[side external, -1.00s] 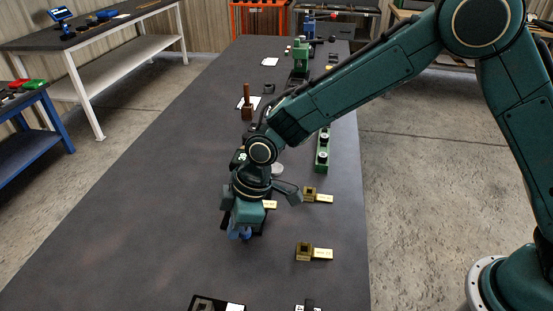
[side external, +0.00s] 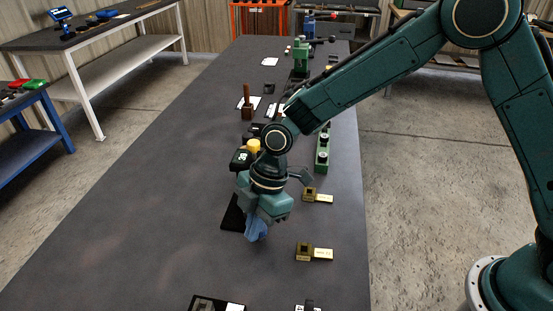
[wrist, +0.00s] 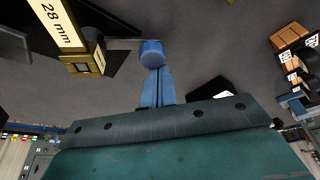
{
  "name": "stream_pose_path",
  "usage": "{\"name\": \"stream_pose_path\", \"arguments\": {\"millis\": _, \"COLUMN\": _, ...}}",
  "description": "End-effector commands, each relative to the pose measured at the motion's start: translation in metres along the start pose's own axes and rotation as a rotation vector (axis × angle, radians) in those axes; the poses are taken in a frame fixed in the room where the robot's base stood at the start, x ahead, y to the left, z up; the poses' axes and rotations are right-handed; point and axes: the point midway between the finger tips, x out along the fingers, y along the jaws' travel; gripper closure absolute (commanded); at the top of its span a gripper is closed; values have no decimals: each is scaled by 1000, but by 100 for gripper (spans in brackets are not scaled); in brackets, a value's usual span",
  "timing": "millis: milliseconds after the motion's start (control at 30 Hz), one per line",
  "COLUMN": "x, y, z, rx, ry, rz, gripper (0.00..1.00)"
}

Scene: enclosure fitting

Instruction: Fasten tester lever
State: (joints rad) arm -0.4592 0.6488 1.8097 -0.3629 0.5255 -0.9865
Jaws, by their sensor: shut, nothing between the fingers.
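My gripper (side external: 256,236) is low over the near middle of the table, its blue fingers shut. In the wrist view the shut fingers (wrist: 157,88) reach to a round blue knob (wrist: 152,52). They overlap it there; I cannot tell whether they touch. A thin grey rod (wrist: 122,44) runs from the knob towards a brass block (wrist: 86,60) with a "28 mm" label (wrist: 57,22). This looks like the tester's lever. A black base plate (side external: 231,214) shows left of my gripper in the side view, where my gripper hides the lever and the block.
Two brass blocks with labels, one farther (side external: 310,195) and one nearer (side external: 304,251), lie to the right. A green holder (side external: 322,155), a brown post (side external: 247,105) and a yellow round part (side external: 253,146) stand farther back. The table's left side is clear.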

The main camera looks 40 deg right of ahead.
Motion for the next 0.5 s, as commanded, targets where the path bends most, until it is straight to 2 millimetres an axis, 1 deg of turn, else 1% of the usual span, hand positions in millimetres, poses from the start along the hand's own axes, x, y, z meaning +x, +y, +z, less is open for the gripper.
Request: {"name": "stream_pose_path", "arguments": {"millis": 500, "x": -6, "y": -7, "z": 18, "rx": -244, "ry": 0, "rz": -86, "gripper": 100}}
